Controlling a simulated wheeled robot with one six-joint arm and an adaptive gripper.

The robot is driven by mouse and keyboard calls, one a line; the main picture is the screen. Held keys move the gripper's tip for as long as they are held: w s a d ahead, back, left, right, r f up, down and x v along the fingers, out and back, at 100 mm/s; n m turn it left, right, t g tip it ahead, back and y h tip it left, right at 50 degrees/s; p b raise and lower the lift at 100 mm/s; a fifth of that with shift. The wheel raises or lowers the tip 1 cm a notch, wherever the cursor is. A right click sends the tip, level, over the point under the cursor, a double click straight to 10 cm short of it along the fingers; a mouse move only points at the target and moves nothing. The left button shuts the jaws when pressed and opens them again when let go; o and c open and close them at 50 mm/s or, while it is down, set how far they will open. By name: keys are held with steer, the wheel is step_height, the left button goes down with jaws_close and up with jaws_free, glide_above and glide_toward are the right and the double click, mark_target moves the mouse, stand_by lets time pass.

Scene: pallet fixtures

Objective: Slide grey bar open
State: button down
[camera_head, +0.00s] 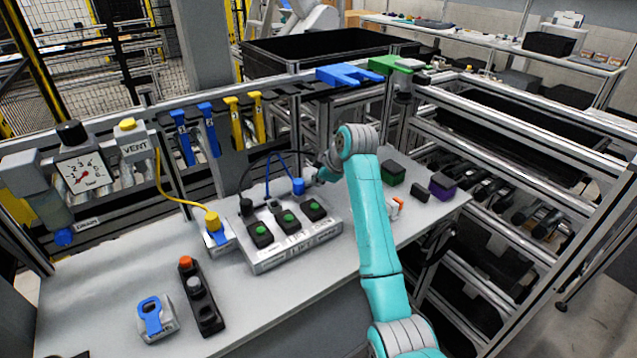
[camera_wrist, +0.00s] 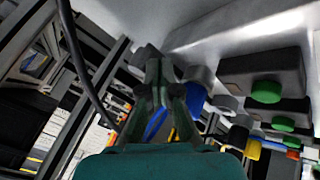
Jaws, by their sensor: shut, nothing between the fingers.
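My gripper (camera_head: 318,176) is by the rear right of a grey box (camera_head: 265,265) on the bench, close to a blue connector (camera_head: 298,186) with a blue cable. In the wrist view my gripper's fingers (camera_wrist: 160,65) are together and hold nothing that I can see. The blue connector (camera_wrist: 195,98) is just right of the fingers there. The box's black units with green buttons (camera_head: 287,220) also show in the wrist view (camera_wrist: 265,90). I cannot single out the grey bar for certain; my gripper and arm hide part of the area around the fingertips.
A black cable (camera_wrist: 75,50) runs close beside the gripper. A yellow connector (camera_head: 211,220) stands left of the box. A black button strip (camera_head: 201,297) and a blue-handled block (camera_head: 152,318) are at the front left.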

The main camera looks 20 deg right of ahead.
steer(key=shift+w+d, duration=0.2)
steer(key=shift+d, duration=0.4)
steer(key=shift+w+d, duration=0.15)
steer(key=shift+d, duration=0.45)
steer(key=shift+a, duration=0.1)
steer(key=shift+s, duration=0.1)
